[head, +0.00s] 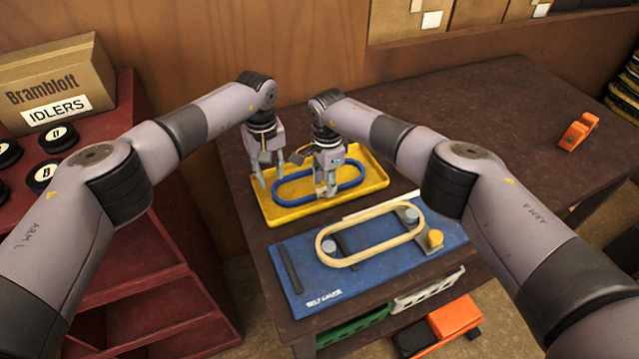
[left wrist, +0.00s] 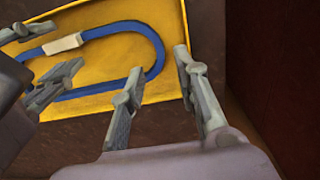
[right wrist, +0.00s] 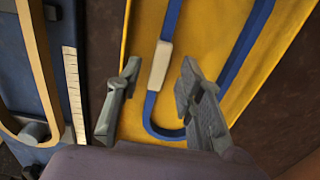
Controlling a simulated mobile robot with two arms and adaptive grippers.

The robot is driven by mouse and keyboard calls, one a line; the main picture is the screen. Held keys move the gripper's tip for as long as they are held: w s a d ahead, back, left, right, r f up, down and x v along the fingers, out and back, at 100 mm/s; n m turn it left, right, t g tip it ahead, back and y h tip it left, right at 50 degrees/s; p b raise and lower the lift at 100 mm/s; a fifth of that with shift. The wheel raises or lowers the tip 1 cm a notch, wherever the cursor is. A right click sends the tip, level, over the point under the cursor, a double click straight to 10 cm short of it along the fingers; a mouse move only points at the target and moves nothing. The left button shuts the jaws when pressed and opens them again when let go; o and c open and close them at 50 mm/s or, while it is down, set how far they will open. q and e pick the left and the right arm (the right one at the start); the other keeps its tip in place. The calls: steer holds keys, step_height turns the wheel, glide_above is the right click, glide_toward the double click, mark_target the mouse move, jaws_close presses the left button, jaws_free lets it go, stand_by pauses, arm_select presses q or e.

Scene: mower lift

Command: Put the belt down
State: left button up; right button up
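A blue belt (head: 292,202) with a pale label (right wrist: 161,66) lies as a long loop in the yellow tray (head: 374,166) on the dark bench. My left gripper (head: 270,176) is open and empty at the tray's left end; its fingers (left wrist: 165,85) show apart in the left wrist view, one near the belt's rounded end. My right gripper (head: 325,190) is open over the belt's near side. In the right wrist view its fingers (right wrist: 153,98) stand apart on either side of the label, with no clear contact.
A blue belt gauge board (head: 365,277) lies in front of the tray, with a tan belt (head: 352,262) looped around its pegs. An orange tool (head: 577,132) sits at the bench's right. A red shelf (head: 125,215) with an IDLERS box (head: 55,85) stands left.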

steer(key=shift+r, duration=0.1)
arm_select(q)
step_height(320, 180, up, 6)
arm_select(e)
step_height(320, 180, up, 12)
stand_by(0.5)
stand_by(0.3)
